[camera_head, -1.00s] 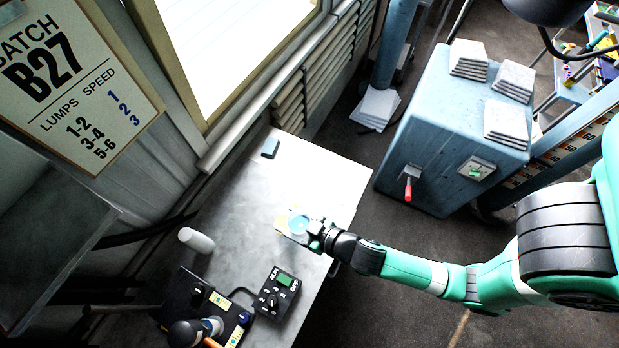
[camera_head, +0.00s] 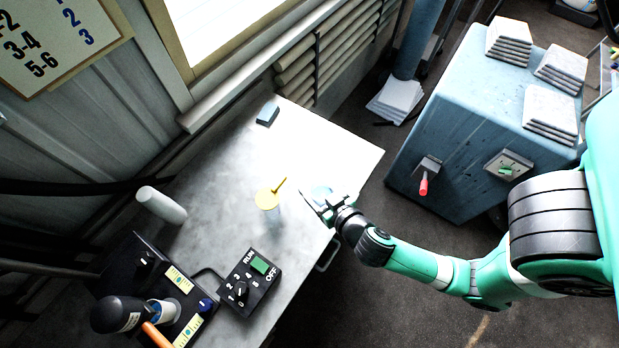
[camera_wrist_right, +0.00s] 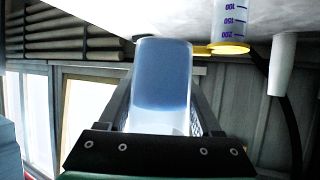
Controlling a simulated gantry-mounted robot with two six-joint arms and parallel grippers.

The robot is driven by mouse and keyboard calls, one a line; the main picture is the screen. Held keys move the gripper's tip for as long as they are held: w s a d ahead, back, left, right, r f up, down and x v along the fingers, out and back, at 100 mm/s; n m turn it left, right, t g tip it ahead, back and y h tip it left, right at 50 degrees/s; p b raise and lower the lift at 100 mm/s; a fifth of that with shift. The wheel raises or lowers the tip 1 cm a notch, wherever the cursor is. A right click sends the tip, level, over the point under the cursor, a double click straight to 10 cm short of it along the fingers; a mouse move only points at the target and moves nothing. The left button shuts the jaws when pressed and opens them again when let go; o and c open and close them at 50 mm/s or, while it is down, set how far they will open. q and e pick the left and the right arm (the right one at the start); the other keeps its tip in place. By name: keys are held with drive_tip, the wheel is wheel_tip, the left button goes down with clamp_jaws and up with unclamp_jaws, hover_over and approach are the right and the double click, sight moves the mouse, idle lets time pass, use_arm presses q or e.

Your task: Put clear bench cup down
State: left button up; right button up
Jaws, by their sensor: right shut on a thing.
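The clear bench cup (camera_wrist_right: 162,75), with blue contents, is between the fingers of my right gripper (camera_wrist_right: 160,115), which is shut on it. In the head view the cup (camera_head: 320,193) is small and pale at my right gripper (camera_head: 326,203), over the right part of the grey bench (camera_head: 215,215). I cannot tell whether its base touches the bench. A graduated clear cup (camera_wrist_right: 231,20) with a yellow rim stands beside it; in the head view its yellow top (camera_head: 267,199) is left of the gripper, apart from it. My left gripper is not in view.
A white cylinder (camera_head: 162,205) stands at the bench's left. A control box (camera_head: 248,281) and a dark device (camera_head: 165,295) are at the front. A blue cabinet (camera_head: 470,130) with stacked tiles stands right.

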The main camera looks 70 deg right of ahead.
drive_tip(key=shift+w+d+f+b, duration=0.4)
drive_tip(key=shift+d+f+b, duration=0.3)
drive_tip(key=shift+b, duration=0.05)
drive_tip(key=w+d+f, duration=0.2)
drive_tip(key=d, duration=0.1)
drive_tip(key=w+d+f, duration=0.2)
drive_tip(key=d+f, duration=0.1)
drive_tip(key=w+d+f+b, duration=0.1)
drive_tip(key=d+f, duration=0.1)
drive_tip(key=d, duration=0.1)
drive_tip(key=shift+w+d+f, duration=0.15)
drive_tip(key=shift+w, duration=0.25)
drive_tip(key=shift+w+d+f, duration=0.2)
drive_tip(key=shift+w, duration=0.05)
drive_tip(key=f+b, duration=0.1)
drive_tip(key=f, duration=0.2)
drive_tip(key=shift+w+d+f+b, duration=0.1)
drive_tip(key=shift+d+f+b, duration=0.1)
drive_tip(key=shift+f+b, duration=0.2)
drive_tip(key=shift+r, duration=0.1)
